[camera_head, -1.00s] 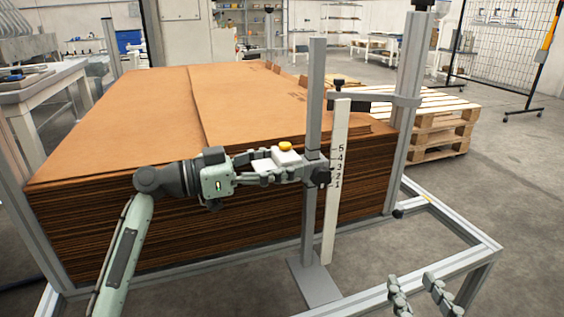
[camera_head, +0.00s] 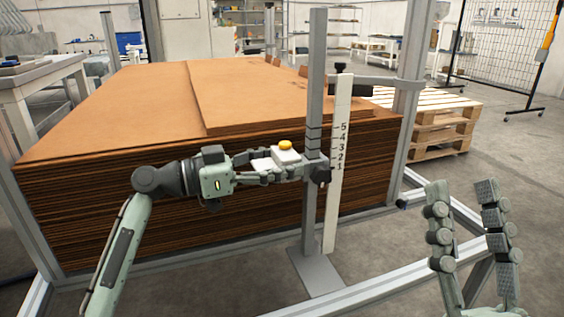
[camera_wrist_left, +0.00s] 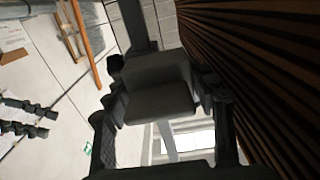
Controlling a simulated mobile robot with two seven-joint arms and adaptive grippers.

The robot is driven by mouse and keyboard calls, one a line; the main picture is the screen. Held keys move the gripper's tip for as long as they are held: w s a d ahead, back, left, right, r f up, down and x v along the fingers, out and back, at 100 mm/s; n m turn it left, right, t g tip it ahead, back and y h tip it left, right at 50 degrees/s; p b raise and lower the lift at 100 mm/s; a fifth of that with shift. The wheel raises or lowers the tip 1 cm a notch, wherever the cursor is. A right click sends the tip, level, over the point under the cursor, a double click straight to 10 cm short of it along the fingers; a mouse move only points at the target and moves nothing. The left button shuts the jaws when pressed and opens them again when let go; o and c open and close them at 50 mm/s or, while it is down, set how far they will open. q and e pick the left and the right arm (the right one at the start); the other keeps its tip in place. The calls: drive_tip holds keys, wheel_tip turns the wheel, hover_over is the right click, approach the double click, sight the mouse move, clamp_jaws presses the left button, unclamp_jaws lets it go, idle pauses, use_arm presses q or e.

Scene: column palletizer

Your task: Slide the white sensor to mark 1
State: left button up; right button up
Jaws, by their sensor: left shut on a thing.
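The white sensor (camera_head: 285,158), a pale block with an orange cap on top, sits beside the upright grey post (camera_head: 317,80), at a bracket with a dark knob (camera_head: 322,176). My left gripper (camera_head: 285,170) is shut on it from the left. In the left wrist view the sensor (camera_wrist_left: 155,88) is a shaded grey block between the fingers. The white scale (camera_head: 341,110) right of the post reads 5 down to 1; mark 1 (camera_head: 340,167) appears about level with the bracket. Dark rings show on the post above it. My right gripper (camera_head: 462,190) is open and empty at right.
A tall stack of brown cardboard sheets (camera_head: 150,110) stands directly behind the post and left arm. A metal frame rail (camera_head: 370,290) crosses in front. Wooden pallets (camera_head: 430,115) stand at the back right. Open floor lies to the right.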

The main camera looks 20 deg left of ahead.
use_arm(q)
drive_tip(key=o, duration=1.5)
drive_tip(key=shift+f, duration=0.4)
drive_tip(key=shift+c, duration=0.2)
drive_tip(key=shift+r, duration=0.15)
